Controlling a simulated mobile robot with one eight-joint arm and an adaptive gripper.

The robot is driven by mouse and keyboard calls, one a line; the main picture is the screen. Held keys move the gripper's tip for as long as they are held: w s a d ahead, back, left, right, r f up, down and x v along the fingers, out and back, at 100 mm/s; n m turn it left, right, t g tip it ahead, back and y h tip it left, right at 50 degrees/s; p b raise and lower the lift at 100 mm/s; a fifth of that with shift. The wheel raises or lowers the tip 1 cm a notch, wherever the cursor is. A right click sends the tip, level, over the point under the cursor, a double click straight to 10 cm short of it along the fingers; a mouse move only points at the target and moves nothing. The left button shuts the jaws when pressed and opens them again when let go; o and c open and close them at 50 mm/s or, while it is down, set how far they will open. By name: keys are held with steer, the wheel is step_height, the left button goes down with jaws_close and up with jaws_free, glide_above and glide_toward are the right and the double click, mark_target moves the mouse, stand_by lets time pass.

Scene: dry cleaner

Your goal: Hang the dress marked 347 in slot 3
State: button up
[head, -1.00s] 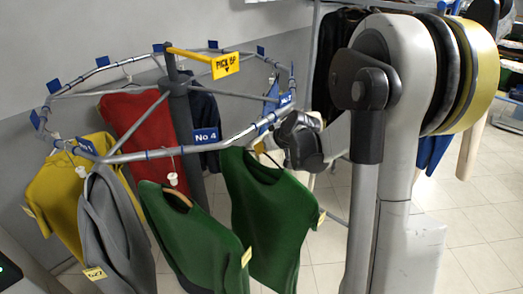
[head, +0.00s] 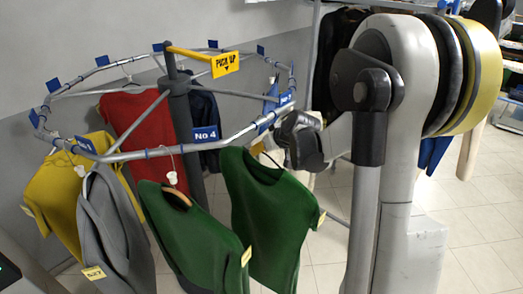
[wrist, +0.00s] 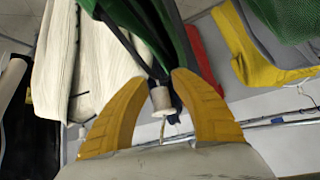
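My gripper (head: 285,140) is at the right side of the round garment rail (head: 235,133), its fingers unclear in the head view. In the wrist view its yellow fingers (wrist: 164,84) close on either side of the white collar (wrist: 162,97) of a hanger. Dark and green cloth runs from that collar, apparently the right green garment (head: 265,215), which has a yellow tag (head: 321,218). Another green garment (head: 195,240) hangs in front on a wooden hanger, also tagged. Tag numbers are too small to read surely, so I cannot tell which is 347. No slot 3 sign is legible.
A No 4 sign (head: 205,134) and a No 1 sign (head: 85,145) are on the rail. Grey (head: 110,225), yellow (head: 58,190) and red (head: 140,125) garments hang at left. A PICK UP sign (head: 225,64) stands above. A cream garment (wrist: 85,60) is close beside my gripper.

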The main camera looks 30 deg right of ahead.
steer(key=a+v, duration=0.1)
steer(key=v, duration=1.1)
steer(key=shift+d, duration=0.5)
steer(key=s+d+p, duration=0.1)
steer(key=s+d, duration=0.4)
steer(key=s, duration=1)
steer(key=shift+d, duration=0.25)
